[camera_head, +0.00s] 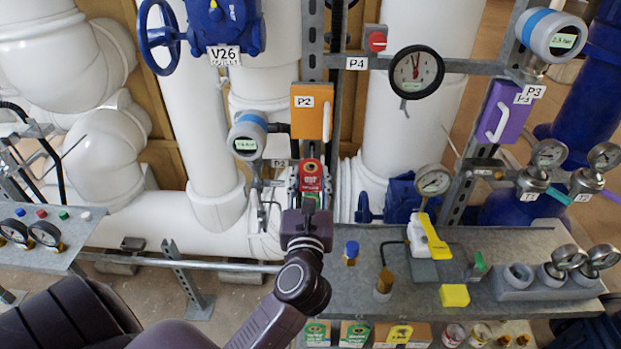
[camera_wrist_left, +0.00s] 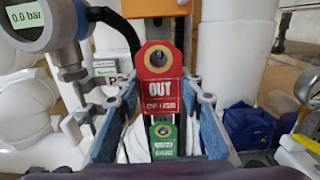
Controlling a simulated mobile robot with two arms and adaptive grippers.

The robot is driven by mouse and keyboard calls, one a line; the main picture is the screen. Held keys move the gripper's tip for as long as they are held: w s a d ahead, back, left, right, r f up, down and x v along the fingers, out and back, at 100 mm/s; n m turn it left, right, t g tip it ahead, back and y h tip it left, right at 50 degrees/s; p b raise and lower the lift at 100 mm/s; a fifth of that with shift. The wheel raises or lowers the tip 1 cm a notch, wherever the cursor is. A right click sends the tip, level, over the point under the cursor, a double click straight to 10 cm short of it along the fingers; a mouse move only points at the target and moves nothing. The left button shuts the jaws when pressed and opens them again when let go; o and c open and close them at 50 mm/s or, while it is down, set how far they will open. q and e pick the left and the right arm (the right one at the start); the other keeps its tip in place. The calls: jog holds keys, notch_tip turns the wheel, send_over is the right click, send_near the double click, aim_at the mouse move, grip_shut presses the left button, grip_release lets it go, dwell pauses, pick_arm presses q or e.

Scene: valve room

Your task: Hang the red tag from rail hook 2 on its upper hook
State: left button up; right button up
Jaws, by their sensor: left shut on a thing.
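The red tag (camera_head: 310,174), marked "OUT OF USE", is upright in front of the steel post below the orange box. In the left wrist view the red tag (camera_wrist_left: 160,85) faces me, and a dark round part shows in its hole. I cannot tell whether a hook passes through the hole. My left gripper (camera_head: 308,197) is at the tag's lower part, shut on it, with one blue-lined finger on each side in the wrist view. A green tag (camera_wrist_left: 163,135) shows just below the red one, between the fingers. My right gripper is not in view.
An orange box (camera_head: 311,110) marked P2 is above the tag. A gauge transmitter (camera_head: 247,135) stands close to its left. The grey bench (camera_head: 340,285) at lower right carries a yellow-handled valve (camera_head: 432,238), a yellow block (camera_head: 454,296) and several gauges.

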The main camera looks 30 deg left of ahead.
pick_arm(q)
jog(key=shift+w, duration=0.15)
dwell(0.3)
jog(key=shift+w+a, duration=0.2)
jog(key=shift+w, duration=0.05)
jog(key=shift+p, duration=0.3)
jog(key=shift+w+a, duration=0.1)
jog(key=shift+w, duration=0.15)
dwell(0.6)
jog(key=shift+w+a, duration=0.4)
jog(key=shift+w, duration=0.2)
jog(key=shift+w+a+p, duration=0.3)
jog(key=shift+w+p, duration=0.1)
jog(key=shift+w, duration=0.05)
dwell(0.3)
jog(key=shift+f, duration=0.45)
dwell(0.4)
dwell(0.3)
